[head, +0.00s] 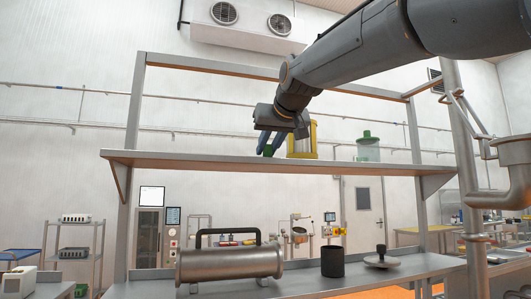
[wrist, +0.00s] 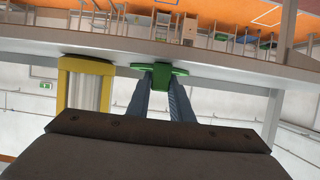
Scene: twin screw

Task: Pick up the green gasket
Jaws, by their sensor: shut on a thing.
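The green gasket (wrist: 166,73) is between the tips of my gripper (wrist: 163,82) in the wrist view, which looks upside down. The two blue-grey fingers are shut on its middle, and its ends stick out on both sides. In the head view, the green gasket (head: 268,150) shows small beside the fingertips of my gripper (head: 269,146), low over the upper shelf (head: 220,160). I cannot tell whether the gasket still touches the shelf. The fingers hide part of it.
A yellow-framed cylinder (head: 302,140) stands close to the right of my gripper on the shelf. A green-lidded clear jar (head: 368,147) stands further right. Below, a metal cylinder with a black handle (head: 230,263), a dark cup (head: 332,261) and a knobbed disc (head: 381,260) sit on the bench.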

